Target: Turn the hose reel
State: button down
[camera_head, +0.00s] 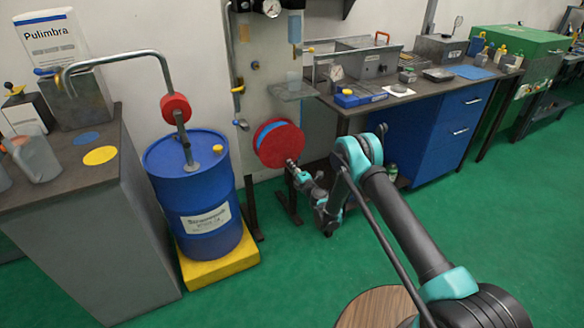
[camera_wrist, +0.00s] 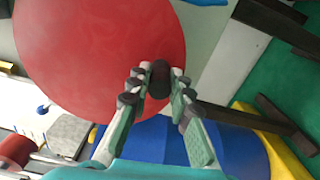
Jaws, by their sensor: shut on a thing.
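The hose reel (camera_head: 280,144) is a red disc with a blue edge behind it, mounted on the pale panel at the centre of the head view. In the wrist view its red face (camera_wrist: 95,50) fills the upper left. A dark knob (camera_wrist: 160,80) stands at the lower right part of that face. My gripper (camera_head: 292,165) reaches the reel's lower right edge in the head view. In the wrist view my gripper (camera_wrist: 158,84) is shut on the dark knob, with a finger on each side. The far side of the reel is hidden.
A blue drum (camera_head: 193,175) with a pump stands on a yellow base (camera_head: 217,262) left of the reel. A dark workbench (camera_head: 420,88) with blue drawers is to the right. A grey cabinet (camera_head: 88,240) stands at the left. Green floor (camera_head: 290,270) is clear in front.

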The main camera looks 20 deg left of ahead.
jog(key=c, duration=1.4)
grip_release()
jog(key=shift+o, duration=0.2)
